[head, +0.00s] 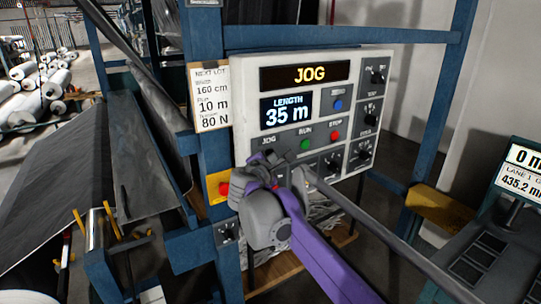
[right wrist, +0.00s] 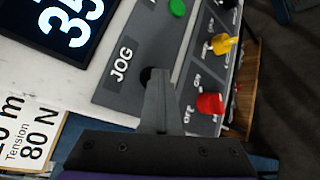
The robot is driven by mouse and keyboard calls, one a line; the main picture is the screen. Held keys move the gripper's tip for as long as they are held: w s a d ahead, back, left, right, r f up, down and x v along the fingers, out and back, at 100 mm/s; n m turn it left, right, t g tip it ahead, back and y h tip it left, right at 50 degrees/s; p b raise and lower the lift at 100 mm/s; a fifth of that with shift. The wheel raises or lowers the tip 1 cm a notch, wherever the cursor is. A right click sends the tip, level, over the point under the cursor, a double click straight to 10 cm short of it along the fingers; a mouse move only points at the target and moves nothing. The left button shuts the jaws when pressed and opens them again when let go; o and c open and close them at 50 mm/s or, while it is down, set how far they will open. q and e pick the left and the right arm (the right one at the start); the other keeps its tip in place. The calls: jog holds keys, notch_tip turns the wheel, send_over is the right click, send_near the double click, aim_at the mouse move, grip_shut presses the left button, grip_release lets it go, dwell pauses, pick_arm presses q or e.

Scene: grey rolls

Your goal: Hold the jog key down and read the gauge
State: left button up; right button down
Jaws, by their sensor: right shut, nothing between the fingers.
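The control panel (head: 240,130) is a pale box with a lit sign reading JOG (head: 310,74). Its blue length display (head: 286,110) reads 35 m and shows partly in the right wrist view (right wrist: 65,22). The black jog key (right wrist: 147,76) sits below the JOG label (right wrist: 121,65). My right gripper (right wrist: 160,78) is shut and empty, with its fingertips over the jog key and partly hiding it. I cannot tell how far the key is pressed. In the head view my right gripper (head: 272,160) hides the key. My left gripper is out of view.
A green run button (head: 305,145) and a red stop button (head: 335,135) sit right of the jog key. A red button on a yellow box (head: 224,188) is at lower left. A lot card (head: 210,98) hangs beside the panel. Another display (head: 522,172) stands at right.

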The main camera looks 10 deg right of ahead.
jog(key=shift+s+d, duration=0.3)
jog(key=shift+s, duration=0.45)
jog(key=s, duration=0.1)
jog(key=s+d, duration=0.1)
jog(key=s, duration=0.2)
jog(key=shift+s+d, duration=0.35)
